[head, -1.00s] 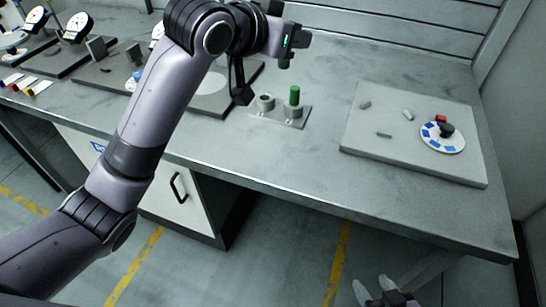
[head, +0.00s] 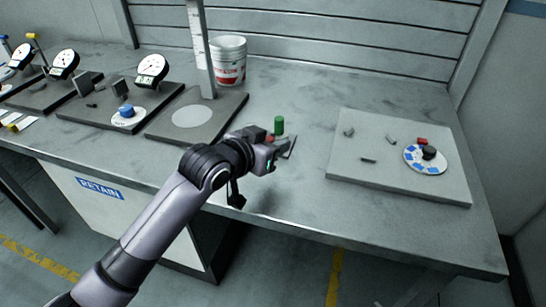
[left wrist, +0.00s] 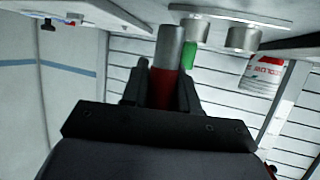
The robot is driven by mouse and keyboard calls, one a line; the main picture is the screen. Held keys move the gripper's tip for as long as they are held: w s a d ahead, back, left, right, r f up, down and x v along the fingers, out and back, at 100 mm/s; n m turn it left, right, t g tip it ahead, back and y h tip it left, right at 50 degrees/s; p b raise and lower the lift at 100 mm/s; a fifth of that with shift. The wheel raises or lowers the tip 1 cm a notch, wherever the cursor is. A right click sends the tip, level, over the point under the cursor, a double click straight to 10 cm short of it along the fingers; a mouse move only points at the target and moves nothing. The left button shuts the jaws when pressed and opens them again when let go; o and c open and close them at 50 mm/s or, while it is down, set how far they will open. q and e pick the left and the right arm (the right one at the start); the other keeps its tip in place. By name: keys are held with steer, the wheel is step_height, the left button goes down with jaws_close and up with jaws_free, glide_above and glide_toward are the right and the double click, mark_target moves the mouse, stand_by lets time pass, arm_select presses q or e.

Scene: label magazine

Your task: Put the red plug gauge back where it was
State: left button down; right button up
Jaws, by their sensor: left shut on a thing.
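My left gripper (head: 268,152) is shut on the red plug gauge, at the bench's middle. In the left wrist view, which looks upside down, the gauge's red handle (left wrist: 161,88) is between the fingers (left wrist: 160,92). Its bare metal end (left wrist: 169,45) points toward the bench. A grey stand (left wrist: 235,15) carries two round sockets. The green plug gauge (head: 279,125) stands in one; the other socket (left wrist: 243,38) looks empty. The held gauge appears close to the stand, but I cannot tell whether it touches. In the head view my gripper hides much of the stand (head: 290,146). My right gripper is out of view.
A light board (head: 345,178) with small grey pieces and a white disc (head: 413,164) lies at right. A dark base with a post (head: 225,112) and a white bucket (head: 230,62) stand behind my left gripper. Dial gauges (head: 152,68) are at left.

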arm_select(q)
steer(key=shift+f, duration=2)
steer(key=shift+f, duration=0.15)
steer(key=c, duration=0.8)
jaws_free()
steer(key=shift+c, duration=0.2)
steer(key=shift+s+r, duration=0.1)
steer(key=shift+r, duration=0.1)
steer(key=v, duration=1.2)
